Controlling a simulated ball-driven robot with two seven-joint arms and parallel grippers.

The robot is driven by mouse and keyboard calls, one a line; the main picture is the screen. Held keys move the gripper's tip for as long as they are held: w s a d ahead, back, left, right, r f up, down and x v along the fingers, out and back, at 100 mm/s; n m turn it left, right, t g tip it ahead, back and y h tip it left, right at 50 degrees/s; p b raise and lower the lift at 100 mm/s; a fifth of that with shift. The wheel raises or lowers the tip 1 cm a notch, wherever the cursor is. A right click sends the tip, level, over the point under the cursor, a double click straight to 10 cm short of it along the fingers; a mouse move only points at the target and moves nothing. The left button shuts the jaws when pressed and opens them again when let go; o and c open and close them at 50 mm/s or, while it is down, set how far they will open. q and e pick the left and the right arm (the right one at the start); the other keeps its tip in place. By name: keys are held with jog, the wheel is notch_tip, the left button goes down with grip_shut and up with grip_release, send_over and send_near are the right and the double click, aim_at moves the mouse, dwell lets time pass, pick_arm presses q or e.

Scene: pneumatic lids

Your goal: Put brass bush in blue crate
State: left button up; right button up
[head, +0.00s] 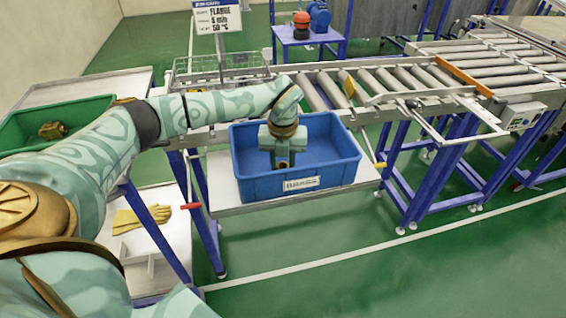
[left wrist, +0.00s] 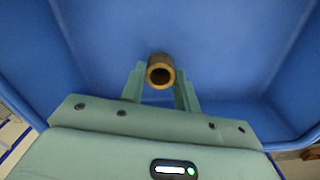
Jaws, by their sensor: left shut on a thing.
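The brass bush (left wrist: 161,70) is a short hollow cylinder, seen end-on in the left wrist view. My left gripper (left wrist: 160,82) is shut on it, with a finger on each side. In the head view my left gripper (head: 283,161) points down inside the blue crate (head: 300,185), and the bush (head: 283,164) shows small between its fingertips. The crate walls surround the gripper. I cannot tell whether the bush touches the crate floor. My right gripper is not in view.
A green crate (head: 62,112) with a brass fitting (head: 53,130) in it stands at the left. The blue crate rests on a grey shelf beside a roller conveyor (head: 385,82). Yellow gloves (head: 140,218) lie on a lower shelf. A red-handled lever (head: 190,207) stands left of the blue crate.

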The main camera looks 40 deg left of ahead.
pick_arm(q)
jog(key=o, duration=1)
jog(key=shift+o, duration=0.2)
